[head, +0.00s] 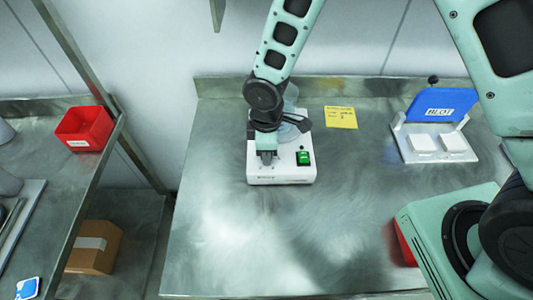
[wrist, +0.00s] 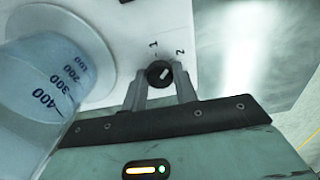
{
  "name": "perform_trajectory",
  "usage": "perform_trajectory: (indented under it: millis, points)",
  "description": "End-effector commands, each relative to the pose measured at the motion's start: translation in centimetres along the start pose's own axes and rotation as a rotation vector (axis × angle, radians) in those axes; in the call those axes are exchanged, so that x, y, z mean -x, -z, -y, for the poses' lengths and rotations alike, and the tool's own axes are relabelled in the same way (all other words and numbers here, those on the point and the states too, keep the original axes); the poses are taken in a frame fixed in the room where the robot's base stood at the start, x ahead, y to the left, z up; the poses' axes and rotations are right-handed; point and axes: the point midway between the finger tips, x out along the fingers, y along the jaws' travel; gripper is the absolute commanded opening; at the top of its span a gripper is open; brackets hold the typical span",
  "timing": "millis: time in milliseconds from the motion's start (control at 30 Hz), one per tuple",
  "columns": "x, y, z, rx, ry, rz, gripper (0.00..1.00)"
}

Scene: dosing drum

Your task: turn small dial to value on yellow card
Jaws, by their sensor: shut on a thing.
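The small dial (wrist: 159,73) is a round black knob with a white pointer mark, on the white face of the device (head: 290,173). Printed numbers 1 and 2 show beyond it in the wrist view; the white mark slants up and right, roughly toward the 2. My gripper (wrist: 160,84) is shut on the dial, one finger on each side. In the head view my gripper (head: 267,157) is over the device's front left and hides the dial. The yellow card (head: 341,117) lies on the bench behind and right of the device; its writing is too small to read.
A clear beaker (wrist: 45,90) with graduations stands on the device close to my gripper. A green switch (head: 303,158) is at the device's right. A blue panel on a white stand (head: 440,105) stands at the back right. The bench front is clear.

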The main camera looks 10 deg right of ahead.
Motion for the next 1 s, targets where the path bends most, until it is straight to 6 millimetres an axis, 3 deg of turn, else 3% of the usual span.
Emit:
perform_trajectory:
  millis: [400, 1000]
  points:
    - [0.02, 0.09, -0.06, -0.215, -0.002, -0.003, 0.06]
    - [0.11, 0.07, -0.07, -0.254, -0.002, -0.002, 0.06]
